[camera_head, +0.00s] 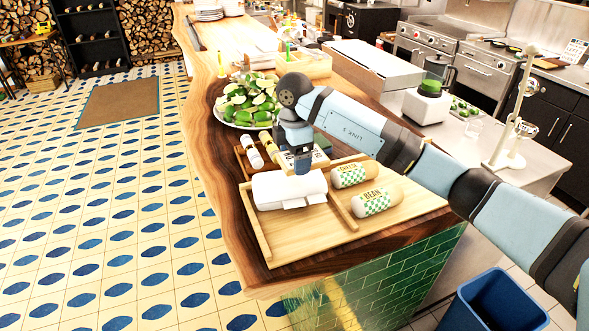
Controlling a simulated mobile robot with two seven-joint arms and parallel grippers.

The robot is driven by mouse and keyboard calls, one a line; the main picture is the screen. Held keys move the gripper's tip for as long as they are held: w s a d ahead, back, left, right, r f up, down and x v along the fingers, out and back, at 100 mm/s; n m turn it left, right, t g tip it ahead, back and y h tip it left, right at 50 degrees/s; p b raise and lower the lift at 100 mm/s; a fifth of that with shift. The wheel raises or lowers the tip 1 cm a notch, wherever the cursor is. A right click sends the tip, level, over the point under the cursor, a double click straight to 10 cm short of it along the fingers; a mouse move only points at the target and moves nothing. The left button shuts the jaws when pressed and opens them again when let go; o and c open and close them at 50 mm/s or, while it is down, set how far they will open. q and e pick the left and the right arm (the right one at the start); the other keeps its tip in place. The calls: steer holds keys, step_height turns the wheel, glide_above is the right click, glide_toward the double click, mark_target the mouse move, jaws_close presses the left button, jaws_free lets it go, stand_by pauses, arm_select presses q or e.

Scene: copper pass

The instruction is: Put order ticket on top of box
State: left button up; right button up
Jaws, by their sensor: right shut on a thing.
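My right gripper (302,168) points down over the near end of the wooden counter, its arm reaching in from the right. It is shut on a small pale card with dark print, which looks like the order ticket (287,161). The ticket is partly hidden by the fingers. A white box (288,187) with rounded edges lies in the left part of a wooden tray (262,237), just below the gripper in the picture. I cannot tell whether the ticket touches the box. My left gripper is not in view.
Two wrapped rolls, one marked "BEAN" (377,201) and another (351,174), lie in the tray's right part. A small wooden caddy with bottles (251,152) stands behind the tray. A plate of green food (246,101) is farther back. A blue bin (493,303) stands at lower right.

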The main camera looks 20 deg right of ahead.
mark_target(295, 180)
step_height(295, 180, down, 5)
steer(key=shift+r+p, duration=0.2)
steer(key=shift+p, duration=0.1)
steer(key=shift+f, duration=0.15)
steer(key=shift+f, duration=0.1)
steer(key=o, duration=0.8)
steer(key=shift+c, duration=0.2)
step_height(295, 180, up, 12)
steer(key=shift+r+b, duration=0.15)
steer(key=shift+b, duration=1)
